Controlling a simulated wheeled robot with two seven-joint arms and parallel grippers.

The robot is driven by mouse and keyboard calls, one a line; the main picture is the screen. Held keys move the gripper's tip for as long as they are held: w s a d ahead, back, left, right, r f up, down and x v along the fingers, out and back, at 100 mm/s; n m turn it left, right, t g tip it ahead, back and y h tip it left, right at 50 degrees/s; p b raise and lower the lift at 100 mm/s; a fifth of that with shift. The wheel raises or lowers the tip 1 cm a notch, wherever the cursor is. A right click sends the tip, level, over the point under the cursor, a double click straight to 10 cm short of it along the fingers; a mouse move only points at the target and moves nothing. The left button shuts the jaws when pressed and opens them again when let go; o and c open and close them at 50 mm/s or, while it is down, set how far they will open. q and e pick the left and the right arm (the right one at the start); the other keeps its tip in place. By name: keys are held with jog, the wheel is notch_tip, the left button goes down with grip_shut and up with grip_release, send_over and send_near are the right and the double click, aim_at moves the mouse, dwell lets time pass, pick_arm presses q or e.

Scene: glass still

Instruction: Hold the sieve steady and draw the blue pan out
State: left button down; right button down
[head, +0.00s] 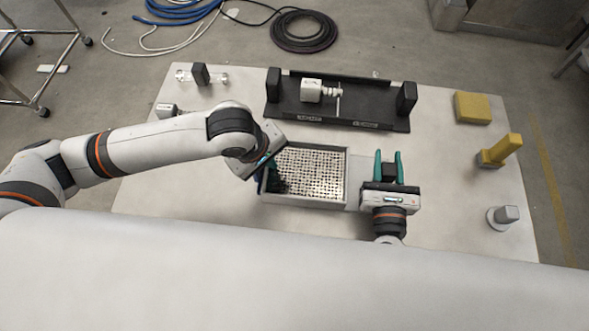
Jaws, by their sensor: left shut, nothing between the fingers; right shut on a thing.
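The sieve (312,172), a grey box with a perforated pale plate on top, stands near the middle of the table. My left gripper (272,182) is at the sieve's left edge, with its teal fingers shut and nothing between them; I cannot tell if they touch the wall. My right gripper (388,160) is to the right of the sieve, its teal fingers pointing to the table's far side. A dark block-like piece (389,171) shows between these fingers; I cannot tell what it belongs to. The blue pan cannot be made out.
A black rack (355,115) with a white-bodied part (312,90) stands behind the sieve. A yellow block (472,108), a yellow upright piece (503,150) and a grey knob-like piece (503,217) stand on the right. Bare table (450,190) lies right of my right gripper.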

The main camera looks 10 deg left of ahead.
pick_arm(q)
jog(key=shift+w+a+r, duration=0.1)
jog(key=shift+a, duration=0.15)
jog(key=shift+r, duration=1.65)
jog(key=r, duration=0.1)
jog(key=d+r, duration=0.1)
jog(key=r, duration=0.1)
jog(key=shift+d+r, duration=0.15)
jog(key=shift+r, duration=0.1)
jog(key=c, duration=2.2)
grip_release()
